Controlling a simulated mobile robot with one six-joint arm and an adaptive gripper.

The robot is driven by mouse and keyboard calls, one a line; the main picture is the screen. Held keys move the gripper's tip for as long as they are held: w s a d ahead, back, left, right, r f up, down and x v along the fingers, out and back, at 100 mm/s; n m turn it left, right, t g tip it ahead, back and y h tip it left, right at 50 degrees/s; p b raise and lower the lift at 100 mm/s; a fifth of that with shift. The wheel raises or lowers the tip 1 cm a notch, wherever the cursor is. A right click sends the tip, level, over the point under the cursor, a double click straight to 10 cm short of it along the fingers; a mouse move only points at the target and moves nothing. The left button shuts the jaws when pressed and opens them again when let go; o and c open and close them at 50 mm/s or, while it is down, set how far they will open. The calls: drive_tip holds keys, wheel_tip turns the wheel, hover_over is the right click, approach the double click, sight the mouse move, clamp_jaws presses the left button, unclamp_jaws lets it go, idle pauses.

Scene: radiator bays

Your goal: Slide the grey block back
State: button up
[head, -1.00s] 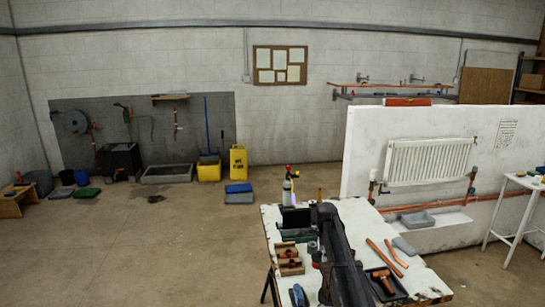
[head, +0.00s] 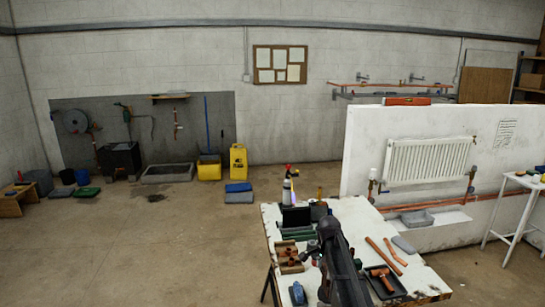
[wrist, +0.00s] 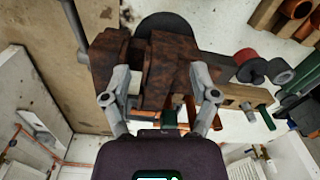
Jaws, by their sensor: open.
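A flat grey block (head: 404,244) lies on the right part of the white worktable (head: 440,286) in the head view, beside two copper-coloured pieces. I cannot pick it out for sure in the wrist view. My gripper (wrist: 160,82) is open in the wrist view, its two fingers spread over a rusty brown metal piece (wrist: 165,65) that looks like a vice. I cannot tell whether the fingers touch it. In the head view my arm hides the gripper.
A black tray with a copper-coloured tool (head: 385,283) and a wooden holder (head: 289,257) are on the worktable. A spray bottle (head: 288,190) stands at its back left. A white wall with a radiator (head: 428,160) is behind on the right. Open floor lies left.

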drive_tip(key=s+a+n, duration=0.1)
drive_tip(key=s+n, duration=1.2)
drive_tip(key=s, duration=1.2)
drive_tip(key=f+b, duration=0.5)
drive_tip(key=b, duration=0.1)
drive_tip(key=shift+w+a+f, duration=0.25)
drive_tip(key=shift+w+f, duration=0.05)
drive_tip(key=shift+f, duration=0.1)
idle(1.5)
